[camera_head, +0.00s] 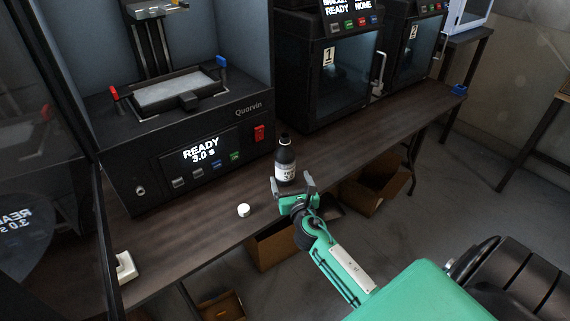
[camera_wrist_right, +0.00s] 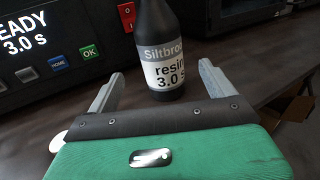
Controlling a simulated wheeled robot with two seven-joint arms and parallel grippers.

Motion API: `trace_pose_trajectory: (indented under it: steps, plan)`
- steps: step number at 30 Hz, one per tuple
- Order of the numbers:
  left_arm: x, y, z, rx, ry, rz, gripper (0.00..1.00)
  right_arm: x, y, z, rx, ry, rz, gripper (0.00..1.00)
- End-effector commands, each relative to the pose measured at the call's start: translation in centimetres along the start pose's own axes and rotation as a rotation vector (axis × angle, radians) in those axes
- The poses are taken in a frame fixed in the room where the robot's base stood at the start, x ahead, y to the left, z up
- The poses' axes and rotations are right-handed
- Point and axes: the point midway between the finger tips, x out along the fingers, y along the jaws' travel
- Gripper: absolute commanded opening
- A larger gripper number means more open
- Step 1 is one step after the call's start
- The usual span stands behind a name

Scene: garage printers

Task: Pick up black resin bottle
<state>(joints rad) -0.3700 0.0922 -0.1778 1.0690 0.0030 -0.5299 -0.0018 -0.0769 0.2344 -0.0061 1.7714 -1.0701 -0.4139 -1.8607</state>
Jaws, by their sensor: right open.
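The black resin bottle (camera_head: 285,160) stands upright on the dark wooden bench, in front of the Quorvin printer's right end. My left gripper is not in view.
A white cap (camera_head: 243,210) lies on the bench left of the bottle. The Quorvin printer (camera_head: 200,150) showing "READY 3.0 s" stands behind. Black cabinet 1 (camera_head: 335,80) and cabinet 2 (camera_head: 412,55) stand to the right. Cardboard boxes (camera_head: 280,245) sit below the bench. The bench right of the bottle is clear.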

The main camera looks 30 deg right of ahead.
Motion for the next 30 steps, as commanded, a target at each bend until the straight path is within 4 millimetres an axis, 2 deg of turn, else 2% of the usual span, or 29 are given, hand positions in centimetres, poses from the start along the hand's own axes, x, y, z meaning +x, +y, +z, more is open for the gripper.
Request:
trace_pose_trajectory:
  steps: [1, 6, 14, 24, 30]
  plan:
    - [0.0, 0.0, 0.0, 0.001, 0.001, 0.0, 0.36, 1.0, 0.0, 0.1, 0.001, -0.001, -0.001, 0.86]
    - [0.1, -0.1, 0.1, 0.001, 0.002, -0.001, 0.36, 3.5, 0.0, 0.0, 0.004, 0.0, 0.0, 0.86]
    - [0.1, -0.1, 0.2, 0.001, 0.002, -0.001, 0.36, 5.1, 0.0, -0.1, 0.005, 0.001, 0.0, 0.86]
    - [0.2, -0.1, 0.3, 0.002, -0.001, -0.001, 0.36, 9.2, -0.1, -0.2, 0.005, 0.002, -0.001, 0.86]
    - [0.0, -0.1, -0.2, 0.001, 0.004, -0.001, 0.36, 9.9, -0.1, -0.2, 0.005, 0.002, 0.0, 0.86]
